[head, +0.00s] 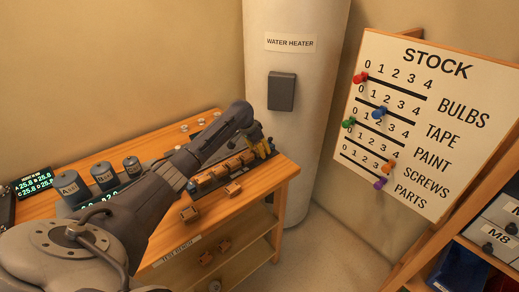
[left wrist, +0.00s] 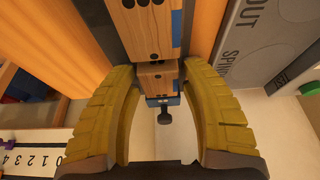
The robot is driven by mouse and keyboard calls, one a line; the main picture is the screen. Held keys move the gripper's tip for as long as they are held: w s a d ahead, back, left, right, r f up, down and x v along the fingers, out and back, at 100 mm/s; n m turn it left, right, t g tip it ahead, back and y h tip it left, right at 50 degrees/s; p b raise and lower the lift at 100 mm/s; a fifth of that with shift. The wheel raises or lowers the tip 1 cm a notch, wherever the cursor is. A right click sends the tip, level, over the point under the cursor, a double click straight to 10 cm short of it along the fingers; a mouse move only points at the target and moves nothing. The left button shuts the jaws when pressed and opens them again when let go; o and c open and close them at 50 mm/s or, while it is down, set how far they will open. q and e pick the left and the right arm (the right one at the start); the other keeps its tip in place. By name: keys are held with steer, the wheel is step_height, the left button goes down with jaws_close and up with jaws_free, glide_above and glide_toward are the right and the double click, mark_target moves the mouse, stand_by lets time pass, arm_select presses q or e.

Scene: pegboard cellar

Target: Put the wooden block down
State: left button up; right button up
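My left gripper (head: 264,149), with yellow ribbed fingers, is low over the far right end of the bench, beside a row of small wooden blocks (head: 219,172). In the left wrist view its fingers (left wrist: 162,75) stand apart on either side of a wooden block (left wrist: 157,77) with dark dots on top. The fingertips come close to the block's sides; whether they touch it is not clear. A larger-looking dotted block (left wrist: 148,30) with a blue side lies just beyond. My right gripper is not in view.
A water heater (head: 297,60) stands close behind the gripper. A stock board (head: 432,110) with coloured pegs is at right.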

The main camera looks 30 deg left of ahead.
arm_select(q)
steer(key=shift+o, duration=0.6)
steer(key=shift+r, duration=0.25)
steer(key=v, duration=1.1)
steer(key=shift+s+r, duration=0.25)
steer(key=shift+r, duration=0.1)
